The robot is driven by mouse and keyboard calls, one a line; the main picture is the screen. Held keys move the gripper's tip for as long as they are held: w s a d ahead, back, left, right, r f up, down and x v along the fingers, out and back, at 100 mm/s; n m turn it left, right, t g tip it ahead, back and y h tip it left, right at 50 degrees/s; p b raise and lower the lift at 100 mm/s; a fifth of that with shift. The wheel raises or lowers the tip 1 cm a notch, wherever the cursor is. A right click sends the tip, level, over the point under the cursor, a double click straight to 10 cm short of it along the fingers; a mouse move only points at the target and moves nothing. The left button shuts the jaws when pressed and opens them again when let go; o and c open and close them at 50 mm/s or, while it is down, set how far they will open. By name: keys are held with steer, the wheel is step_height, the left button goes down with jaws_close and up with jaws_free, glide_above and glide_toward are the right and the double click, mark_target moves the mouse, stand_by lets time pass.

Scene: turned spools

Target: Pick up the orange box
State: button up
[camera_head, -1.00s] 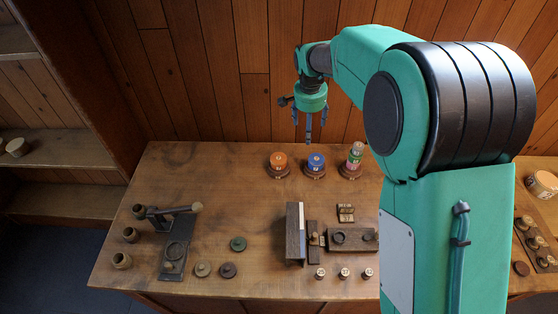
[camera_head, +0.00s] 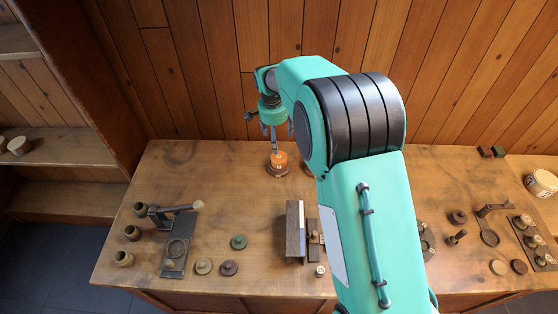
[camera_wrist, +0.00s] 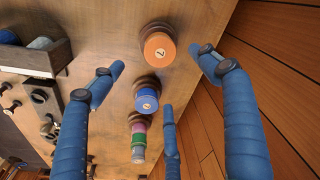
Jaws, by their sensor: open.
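The orange box (camera_head: 279,160) is a round orange piece with a pale round label on top, standing on a dark wooden base at the back of the table. It also shows in the wrist view (camera_wrist: 159,48), at the top middle. My gripper (camera_head: 272,146) is above it in the head view, fingers pointing down. In the wrist view the blue fingers (camera_wrist: 158,78) are spread apart, with nothing held between them. The orange box lies between and beyond the fingertips, and I see no contact.
A blue round piece (camera_wrist: 147,100) and a pink-and-green stack (camera_wrist: 138,138) stand in a row beside the orange one. A wooden wall (camera_head: 200,80) rises close behind. A dark lever fixture (camera_head: 176,235) and several small discs are at the front left.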

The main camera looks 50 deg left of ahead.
mark_target(279, 157)
steer(key=shift+w+a+f, duration=0.1)
steer(key=shift+w+f, duration=0.05)
steer(key=shift+f, duration=1.25)
steer(key=shift+w+d+f, duration=0.1)
steer(key=shift+w+f, duration=0.1)
steer(key=shift+f, duration=1.15)
steer(key=shift+w+a+f, duration=0.1)
steer(key=shift+w+f, duration=0.05)
steer(key=shift+f, duration=1.25)
steer(key=shift+w+a+f, duration=0.1)
steer(key=shift+w+f, duration=0.05)
steer(key=shift+f, duration=1.15)
steer(key=shift+w+f, duration=0.15)
steer(key=shift+f, duration=1.15)
steer(key=c, duration=1.2)
